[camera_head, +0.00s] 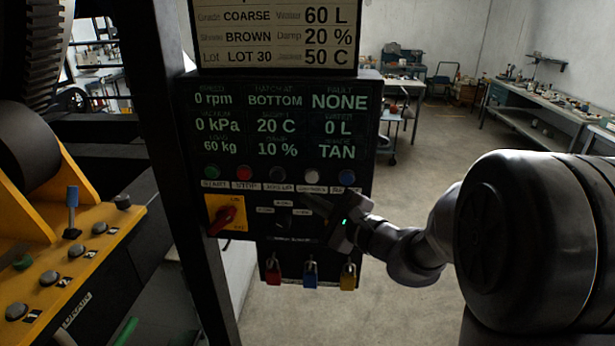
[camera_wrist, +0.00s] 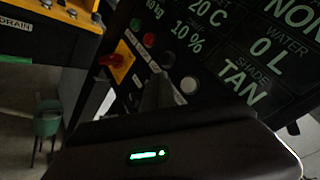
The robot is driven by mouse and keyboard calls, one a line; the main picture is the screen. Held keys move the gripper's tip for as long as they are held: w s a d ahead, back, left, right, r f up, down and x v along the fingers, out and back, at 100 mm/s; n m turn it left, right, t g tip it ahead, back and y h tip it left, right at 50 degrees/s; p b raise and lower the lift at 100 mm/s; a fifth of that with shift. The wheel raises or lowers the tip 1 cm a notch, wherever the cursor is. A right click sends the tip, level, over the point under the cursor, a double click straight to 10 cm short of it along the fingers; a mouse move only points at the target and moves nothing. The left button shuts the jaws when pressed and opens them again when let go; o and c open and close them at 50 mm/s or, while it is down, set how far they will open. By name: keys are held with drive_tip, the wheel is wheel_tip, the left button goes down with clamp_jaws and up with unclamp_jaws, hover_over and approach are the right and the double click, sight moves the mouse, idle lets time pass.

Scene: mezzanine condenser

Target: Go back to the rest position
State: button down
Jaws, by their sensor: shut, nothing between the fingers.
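My gripper (camera_head: 312,202) is shut and empty in front of the black control panel (camera_head: 190,150), just below its row of push buttons. In the wrist view its dark fingers (camera_wrist: 157,92) point at the panel near the white button (camera_wrist: 189,85). I cannot tell whether the fingertips touch the panel. The display reads 0 rpm, hatch BOTTOM, fault NONE, 0 kPa, 20 C, 0 L, 60 kg, 10 % and TAN. A red rotary switch (camera_head: 226,217) on a yellow plate sits to the left of the gripper. My gripper partly hides the lower right of the panel.
Red (camera_head: 273,271), blue (camera_head: 310,274) and yellow (camera_head: 348,276) padlocks hang below the panel. A yellow console (camera_head: 95,245) with several knobs and a blue-topped lever (camera_head: 72,205) stands at left. Workbenches (camera_head: 540,115) line the back right. The floor (camera_head: 440,120) between is open.

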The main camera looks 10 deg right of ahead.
drive_tip(key=s+a+f+n+g+y+b, duration=0.1)
drive_tip(key=s+a+f+n+g+b, duration=0.5)
drive_tip(key=s, duration=0.5)
drive_tip(key=s+a+f+n+g+b, duration=0.45)
drive_tip(key=s+a+f, duration=0.25)
drive_tip(key=s, duration=0.3)
drive_tip(key=s+d+f+n+t+h+b, duration=0.1)
drive_tip(key=s+d+f+n+h+b, duration=0.4)
drive_tip(key=s+d+f+h+b, duration=0.1)
drive_tip(key=s+d+f+h, duration=0.1)
drive_tip(key=s+d+f, duration=0.1)
drive_tip(key=s+d, duration=0.1)
drive_tip(key=shift+s+f+n, duration=0.2)
drive_tip(key=shift+s+n, duration=0.15)
drive_tip(key=shift+s, duration=0.15)
drive_tip(key=c, duration=2.1)
unclamp_jaws()
